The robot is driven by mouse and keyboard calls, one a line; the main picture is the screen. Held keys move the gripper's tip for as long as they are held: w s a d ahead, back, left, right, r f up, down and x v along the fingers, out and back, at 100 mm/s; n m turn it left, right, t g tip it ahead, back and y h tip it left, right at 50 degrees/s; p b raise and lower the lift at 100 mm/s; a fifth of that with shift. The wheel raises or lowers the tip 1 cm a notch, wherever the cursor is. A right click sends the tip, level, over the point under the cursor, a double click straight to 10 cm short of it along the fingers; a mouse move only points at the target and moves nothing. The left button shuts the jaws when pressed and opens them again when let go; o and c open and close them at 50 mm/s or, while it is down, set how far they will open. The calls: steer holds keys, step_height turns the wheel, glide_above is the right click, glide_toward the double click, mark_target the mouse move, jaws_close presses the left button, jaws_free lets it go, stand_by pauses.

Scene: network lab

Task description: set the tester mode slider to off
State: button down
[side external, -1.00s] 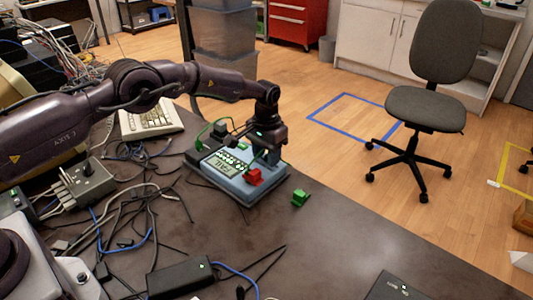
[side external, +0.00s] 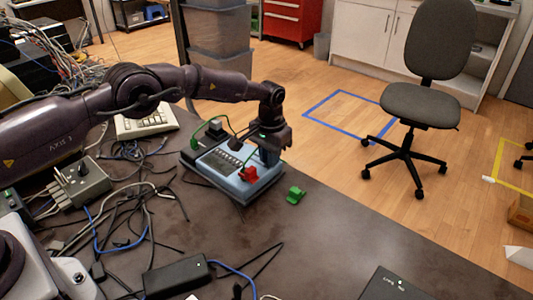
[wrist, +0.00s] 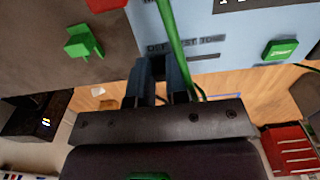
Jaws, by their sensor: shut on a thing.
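The tester (side external: 222,187) is a light blue box with a display and keys, lying on the dark table. Its mode label, reading off, test, tone (wrist: 187,43), shows in the wrist view, with a dark slot (wrist: 207,57) beside it. My gripper (side external: 268,155) points down at the tester's right far edge. In the wrist view my gripper (wrist: 160,72) has its fingers at the slot, by the "off" end of the label. It is shut on the slider knob, which the fingers hide. A green cable (wrist: 172,35) passes close to the fingers.
A red plug (side external: 249,174) sits at the tester's front edge. A loose green piece (side external: 296,194) lies on the table to its right. A black adapter (side external: 178,277) and tangled cables (side external: 130,215) lie nearer.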

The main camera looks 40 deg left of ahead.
steer(key=c, duration=1.1)
jaws_free()
steer(key=shift+d, duration=0.25)
steer(key=shift+r, duration=0.15)
step_height(320, 180, up, 13)
steer(key=s+a+r+t, duration=0.2)
steer(key=s+r, duration=0.3)
steer(key=s, duration=0.7)
steer(key=s+a+r+t, duration=0.1)
steer(key=s+r, duration=0.5)
steer(key=s, duration=0.7)
steer(key=s+a+r+t, duration=0.2)
steer(key=s+r, duration=0.4)
steer(key=s, duration=0.7)
steer(key=shift+a+t, duration=0.3)
steer(key=shift+a, duration=0.5)
